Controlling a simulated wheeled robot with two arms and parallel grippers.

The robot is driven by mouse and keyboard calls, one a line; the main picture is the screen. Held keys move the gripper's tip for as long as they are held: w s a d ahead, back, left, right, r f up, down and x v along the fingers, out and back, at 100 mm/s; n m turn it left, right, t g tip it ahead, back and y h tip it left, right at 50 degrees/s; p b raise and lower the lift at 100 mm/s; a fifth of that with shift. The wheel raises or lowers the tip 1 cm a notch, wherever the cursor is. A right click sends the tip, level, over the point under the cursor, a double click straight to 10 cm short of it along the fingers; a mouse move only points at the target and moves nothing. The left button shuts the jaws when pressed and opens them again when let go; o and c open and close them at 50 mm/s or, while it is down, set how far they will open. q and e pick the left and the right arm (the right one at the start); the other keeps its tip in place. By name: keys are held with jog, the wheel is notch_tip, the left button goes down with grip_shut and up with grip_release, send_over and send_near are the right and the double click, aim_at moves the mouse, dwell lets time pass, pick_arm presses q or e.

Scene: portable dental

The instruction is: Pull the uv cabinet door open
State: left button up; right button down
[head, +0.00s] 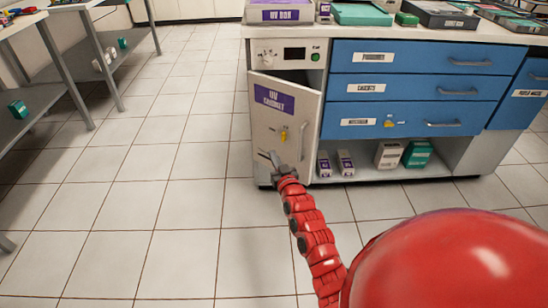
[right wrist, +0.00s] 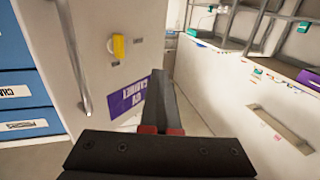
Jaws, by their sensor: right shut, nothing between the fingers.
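The UV cabinet door (head: 262,123) is white with a purple label and stands ajar, its right edge swung out from the cabinet (head: 262,53). A dark gap shows above it. A yellow key (head: 284,135) is on its face, and its bar handle (right wrist: 84,85) is near the edge beside the blue drawers. My right gripper (head: 271,158) is shut and empty in front of the door's lower part, left of the handle. In the right wrist view its fingers (right wrist: 160,95) are together, apart from the handle; contact with the door cannot be told. My left gripper is out of view.
Blue drawers (head: 420,88) stand right of the door, above a low shelf (head: 365,174) with several small boxes. The counter top (head: 400,32) carries boxes and trays. A metal shelf table (head: 85,68) is at the left. The tiled floor (head: 180,170) between is clear.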

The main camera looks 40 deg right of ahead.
jog(key=c, duration=1.5)
grip_release()
jog(key=shift+c, duration=0.2)
jog(key=o, duration=0.4)
jog(key=shift+p+v, duration=2.7)
jog(key=shift+v, duration=6)
jog(key=shift+d+r, duration=0.1)
